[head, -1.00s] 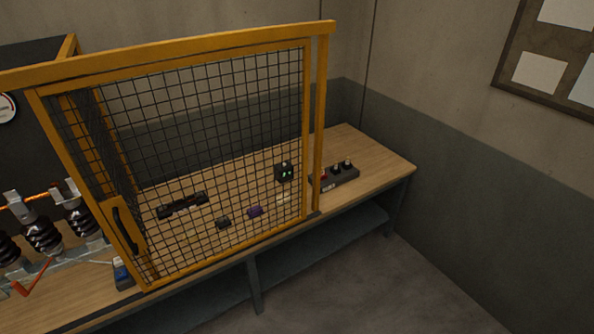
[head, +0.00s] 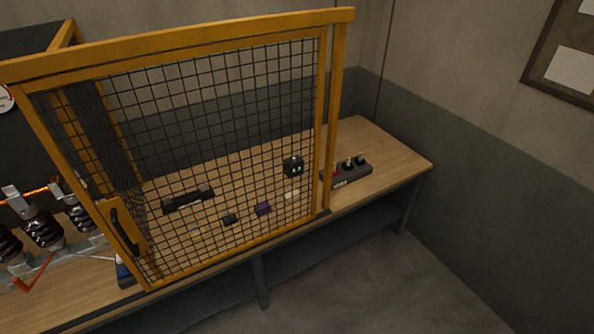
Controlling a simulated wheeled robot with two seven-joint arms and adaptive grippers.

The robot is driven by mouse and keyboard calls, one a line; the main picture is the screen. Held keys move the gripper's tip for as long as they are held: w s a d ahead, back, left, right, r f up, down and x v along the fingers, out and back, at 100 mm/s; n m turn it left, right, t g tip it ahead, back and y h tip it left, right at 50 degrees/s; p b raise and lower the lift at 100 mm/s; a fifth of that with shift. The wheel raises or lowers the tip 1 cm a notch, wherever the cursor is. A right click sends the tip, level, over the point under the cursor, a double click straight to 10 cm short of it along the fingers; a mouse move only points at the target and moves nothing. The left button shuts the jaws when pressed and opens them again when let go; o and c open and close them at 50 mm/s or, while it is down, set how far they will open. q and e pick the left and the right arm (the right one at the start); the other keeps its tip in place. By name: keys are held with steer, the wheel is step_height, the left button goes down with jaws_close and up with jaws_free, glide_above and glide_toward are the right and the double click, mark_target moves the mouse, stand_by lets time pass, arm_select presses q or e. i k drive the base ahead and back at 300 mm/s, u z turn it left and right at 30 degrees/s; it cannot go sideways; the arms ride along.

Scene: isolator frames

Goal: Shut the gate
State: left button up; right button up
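The gate is a yellow-framed panel of black wire mesh (head: 225,130). It stands upright along the front of the bench, under a long yellow top rail (head: 200,40). A dark handle (head: 122,230) sits on a yellow plate at the gate's lower left. The gate's right edge is close beside a yellow upright post (head: 337,110). To the left of the gate, insulators (head: 42,228) on the bench show with no mesh in front of them. Neither of my grippers is in view.
Behind the mesh, a dark bar-like part (head: 188,200), a purple block (head: 263,209) and a black device with green lights (head: 293,168) are on the wooden bench (head: 385,150). A control box (head: 350,174) stands right of the post. The floor (head: 350,270) at front right is clear.

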mark_target(113, 217)
steer(key=z, duration=0.4)
steer(key=i, duration=0.9)
steer(key=u, duration=0.1)
